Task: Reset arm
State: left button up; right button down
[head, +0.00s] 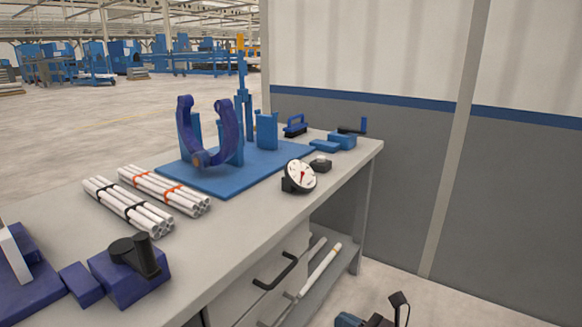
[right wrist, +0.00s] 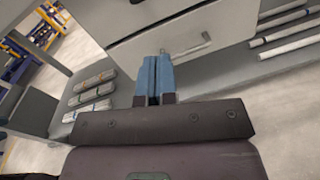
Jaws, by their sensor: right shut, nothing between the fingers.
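My right gripper (head: 347,320) is at the bottom edge of the head view, low in front of the workbench and partly cut off. In the right wrist view its blue fingers (right wrist: 153,77) are together with nothing between them. They point toward the drawer front, apart from any pipe. My left gripper is not in the head view. Two bundles of white pipes lie side by side on the bench top: one with black bands (head: 127,207) and one with orange bands (head: 165,188).
The workbench (head: 235,215) holds a blue fixture with a purple curved clamp (head: 214,150), a dial gauge (head: 299,176) and a purple block (head: 130,279) with a black fitting. A drawer handle (head: 275,272) juts out. Pipes (head: 320,270) lie on the lower shelf. Floor to the right is clear.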

jog(key=s+d+f+m+h, duration=0.25)
jog(key=s+d+m, duration=0.25)
jog(key=s+m, duration=0.55)
jog(key=s+d+f+m+h, duration=0.2)
jog(key=s+d+m+h, duration=0.3)
jog(key=s+m, duration=0.55)
jog(key=s+d+f+m+h, duration=0.2)
jog(key=s+d+m, duration=0.5)
jog(key=s, duration=0.5)
jog(key=s+r+m+g+h, duration=0.2)
jog(key=s+m, duration=0.5)
jog(key=s, duration=0.2)
pick_arm(q)
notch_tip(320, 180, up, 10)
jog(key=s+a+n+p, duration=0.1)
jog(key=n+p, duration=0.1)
jog(key=p, duration=1.5)
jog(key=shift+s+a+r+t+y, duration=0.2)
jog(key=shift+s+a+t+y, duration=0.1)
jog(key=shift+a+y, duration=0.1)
pick_arm(e)
notch_tip(320, 180, up, 10)
jog(key=a+m+t+h, duration=0.1)
jog(key=m+t+h, duration=0.1)
jog(key=m, duration=0.5)
jog(key=shift+m, duration=0.3)
